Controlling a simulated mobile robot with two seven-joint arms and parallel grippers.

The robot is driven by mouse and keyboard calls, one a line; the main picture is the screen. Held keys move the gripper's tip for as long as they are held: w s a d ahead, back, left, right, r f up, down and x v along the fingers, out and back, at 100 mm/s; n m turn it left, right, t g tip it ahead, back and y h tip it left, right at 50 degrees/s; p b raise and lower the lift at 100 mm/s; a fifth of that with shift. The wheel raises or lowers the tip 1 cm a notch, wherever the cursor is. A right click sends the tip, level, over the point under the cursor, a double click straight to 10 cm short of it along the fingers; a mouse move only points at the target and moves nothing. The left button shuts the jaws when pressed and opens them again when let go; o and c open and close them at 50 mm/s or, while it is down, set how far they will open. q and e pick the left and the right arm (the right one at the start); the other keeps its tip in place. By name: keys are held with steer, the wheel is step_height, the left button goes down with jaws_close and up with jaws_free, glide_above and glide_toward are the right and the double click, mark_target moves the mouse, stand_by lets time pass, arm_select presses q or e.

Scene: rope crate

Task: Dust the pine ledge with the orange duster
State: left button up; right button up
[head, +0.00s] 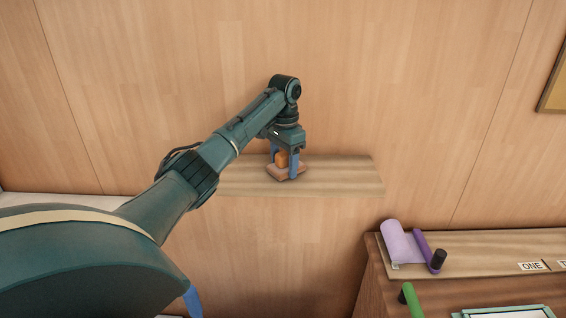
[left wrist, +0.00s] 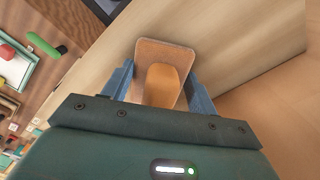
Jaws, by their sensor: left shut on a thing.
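The pine ledge (head: 340,175) is a pale wooden shelf on the panelled wall, in the middle of the head view. It also fills the upper middle of the left wrist view (left wrist: 225,30). My left gripper (head: 286,165) is shut on the orange duster (head: 282,158), its blue fingers on both sides of the orange grip. The duster's flat brownish base (left wrist: 165,52) is low over the ledge's top and appears to rest on it. The ledge's left part is hidden behind my left arm.
A wooden cabinet (head: 374,275) stands at the lower right, with a lilac roll (head: 400,243), a purple-and-black handle (head: 430,252), a green-and-black handle (head: 411,298) and a label reading ONE (head: 531,267). A framed board (head: 556,85) hangs at the right. The ledge right of the duster is clear.

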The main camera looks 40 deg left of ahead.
arm_select(q)
steer(key=shift+a, duration=0.1)
steer(key=shift+s+a+f, duration=0.15)
steer(key=shift+s+a, duration=0.65)
steer(key=shift+a, duration=0.05)
steer(key=shift+d, duration=0.1)
steer(key=shift+w+d, duration=0.8)
steer(key=shift+d, duration=0.1)
steer(key=shift+s, duration=0.1)
steer(key=shift+s+a+r, duration=0.1)
steer(key=shift+s+r, duration=0.1)
steer(key=shift+s, duration=0.7)
